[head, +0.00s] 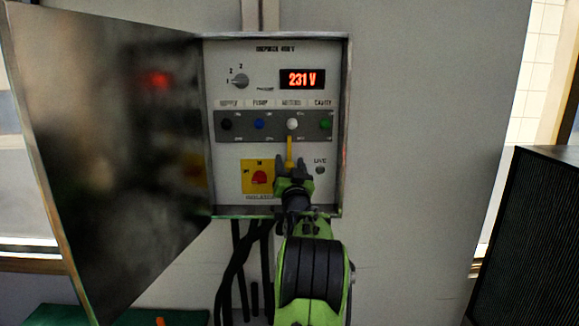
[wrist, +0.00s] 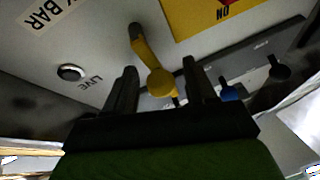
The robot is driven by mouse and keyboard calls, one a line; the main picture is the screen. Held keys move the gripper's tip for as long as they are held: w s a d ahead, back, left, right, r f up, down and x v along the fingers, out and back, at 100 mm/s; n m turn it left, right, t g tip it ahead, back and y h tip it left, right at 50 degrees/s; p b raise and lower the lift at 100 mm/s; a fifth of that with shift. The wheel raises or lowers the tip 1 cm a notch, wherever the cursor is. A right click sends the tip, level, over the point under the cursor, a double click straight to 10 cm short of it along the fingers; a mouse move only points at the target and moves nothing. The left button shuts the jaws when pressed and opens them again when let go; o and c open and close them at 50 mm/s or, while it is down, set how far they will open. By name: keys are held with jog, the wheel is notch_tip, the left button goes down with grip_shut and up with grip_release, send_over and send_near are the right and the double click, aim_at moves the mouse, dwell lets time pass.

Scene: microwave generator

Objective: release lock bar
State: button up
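The lock bar is a yellow lever (head: 289,150) below the white knob on the panel in the head view. In the wrist view the yellow lever (wrist: 143,46) runs from the panel to a rounded end between my fingers, beside a partly cut-off "BAR" label. My gripper (head: 293,168) is at the lower end of the lever in the head view, hiding that end. In the wrist view my gripper (wrist: 160,70) is open, with one finger on each side of the lever. Gaps show between the lever and both fingers; contact is not clear.
The panel (head: 225,60) has a 231 V display (head: 302,79) and a row of coloured knobs. A red isolator switch (head: 259,178) on a yellow plate is left of my gripper, and a LIVE lamp (head: 320,170) is right. The cabinet door (head: 110,150) stands open left.

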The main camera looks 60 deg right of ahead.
jog(key=shift+f, duration=0.1)
jog(key=b+v, duration=0.9)
jog(key=v, duration=0.6)
jog(key=shift+s+a, duration=0.2)
jog(key=shift+a, duration=0.15)
